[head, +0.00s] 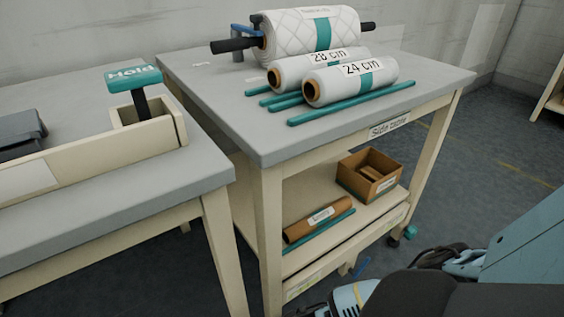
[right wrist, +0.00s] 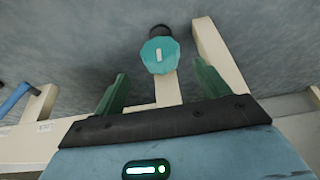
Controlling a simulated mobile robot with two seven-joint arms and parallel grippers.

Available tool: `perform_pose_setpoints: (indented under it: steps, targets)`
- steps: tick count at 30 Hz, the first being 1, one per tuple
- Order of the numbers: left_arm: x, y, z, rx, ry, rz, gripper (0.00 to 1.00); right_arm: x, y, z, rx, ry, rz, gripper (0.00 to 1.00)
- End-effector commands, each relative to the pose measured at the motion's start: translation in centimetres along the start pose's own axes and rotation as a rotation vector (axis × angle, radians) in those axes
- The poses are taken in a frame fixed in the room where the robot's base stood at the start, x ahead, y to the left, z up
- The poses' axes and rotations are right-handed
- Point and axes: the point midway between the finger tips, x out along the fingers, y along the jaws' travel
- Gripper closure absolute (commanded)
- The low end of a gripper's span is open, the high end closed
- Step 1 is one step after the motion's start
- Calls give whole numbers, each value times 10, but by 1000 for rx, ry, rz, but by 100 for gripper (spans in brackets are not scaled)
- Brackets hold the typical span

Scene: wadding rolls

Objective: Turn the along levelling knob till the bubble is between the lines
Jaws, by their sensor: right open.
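A teal faceted knob (right wrist: 159,55) with a pale mark on its face shows ahead of my right gripper (right wrist: 161,90) in the right wrist view. The two green fingers are open and apart, with the knob beyond their tips and nothing between them. A teal knob (head: 409,231) also shows low at the right front leg of the side table (head: 215,85) in the head view. No label on the knob is readable. I cannot make out a bubble or its lines. My right arm comes in at the lower right of the head view. My left gripper is not in view.
Wadding rolls marked 28 cm (head: 290,72) and 24 cm (head: 335,90), and a quilted roll (head: 290,38), lie on the side table. A brown box (head: 368,187) and a brown roll (head: 300,225) are on its shelf. Cream table legs and rails surround the knob.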

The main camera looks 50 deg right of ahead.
Motion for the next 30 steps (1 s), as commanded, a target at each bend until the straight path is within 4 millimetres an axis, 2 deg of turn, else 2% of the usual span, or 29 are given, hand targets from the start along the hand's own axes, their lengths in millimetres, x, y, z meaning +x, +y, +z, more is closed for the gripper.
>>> perform_pose_setpoints:
  steps: [9, 15, 21, 29, 30]
  targets:
    - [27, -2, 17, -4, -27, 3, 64, 45, 0, 3, -1, -3, 1, 25]
    - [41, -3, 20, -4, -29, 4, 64, 67, -1, 2, -1, -2, 0, 25]
    - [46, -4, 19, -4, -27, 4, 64, 75, 0, 1, -1, -2, 0, 25]
    - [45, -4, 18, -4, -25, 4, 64, 75, 0, 1, 0, -1, -1, 25]
    - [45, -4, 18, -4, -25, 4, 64, 75, 0, 1, 0, -1, -1, 29]
